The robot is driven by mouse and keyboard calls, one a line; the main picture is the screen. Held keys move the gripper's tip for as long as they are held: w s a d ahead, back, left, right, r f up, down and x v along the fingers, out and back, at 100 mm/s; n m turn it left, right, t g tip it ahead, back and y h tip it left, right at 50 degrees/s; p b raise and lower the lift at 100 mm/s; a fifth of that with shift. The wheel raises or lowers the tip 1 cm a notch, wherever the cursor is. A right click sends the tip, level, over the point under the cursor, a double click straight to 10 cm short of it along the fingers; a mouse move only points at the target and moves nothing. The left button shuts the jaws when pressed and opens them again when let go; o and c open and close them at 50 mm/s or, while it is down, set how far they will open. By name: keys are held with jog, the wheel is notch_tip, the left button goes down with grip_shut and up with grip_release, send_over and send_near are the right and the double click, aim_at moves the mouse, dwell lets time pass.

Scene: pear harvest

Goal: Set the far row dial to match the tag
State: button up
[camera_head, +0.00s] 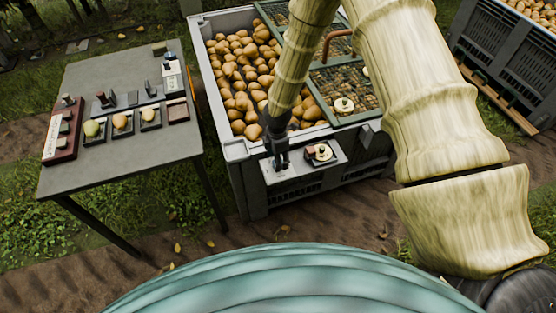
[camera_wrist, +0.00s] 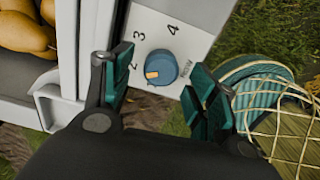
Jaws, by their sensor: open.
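The dial (camera_wrist: 160,67) is a round blue knob with an orange mark on its left side, facing the printed 2. It sits on a white panel (camera_wrist: 185,27) with 2, 3 and 4 around it and small lettering to its lower right. My gripper (camera_wrist: 155,76) is open, one teal-padded finger on each side of the dial, with gaps visible. The left finger hides part of the panel. In the head view my gripper (camera_head: 278,158) points down over the white panel (camera_head: 287,169) at the crate's near side; the dial is hidden there. I cannot make out a row tag.
The panel is on a crate (camera_head: 235,150) of pears. A dark tray (camera_head: 322,154) with small items sits right beside my gripper. A grey table (camera_head: 135,165) at left holds trays of pears and devices. Another crate (camera_head: 500,60) stands at upper right.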

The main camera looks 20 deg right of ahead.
notch_tip(320, 180, up, 10)
dwell(0.5)
jog(key=shift+r, duration=0.1)
jog(key=s+a+f+m+y, duration=0.25)
jog(key=s+f+m, duration=0.35)
jog(key=s+f, duration=0.45)
jog(key=s+d+f+m+h, duration=0.1)
jog(key=s+m, duration=0.5)
jog(key=s, duration=0.7)
jog(key=s+d+f+m+h, duration=0.1)
jog(key=s+d+f+m, duration=0.3)
jog(key=s, duration=0.9)
jog(key=d+m, duration=0.1)
jog(key=m, duration=0.2)
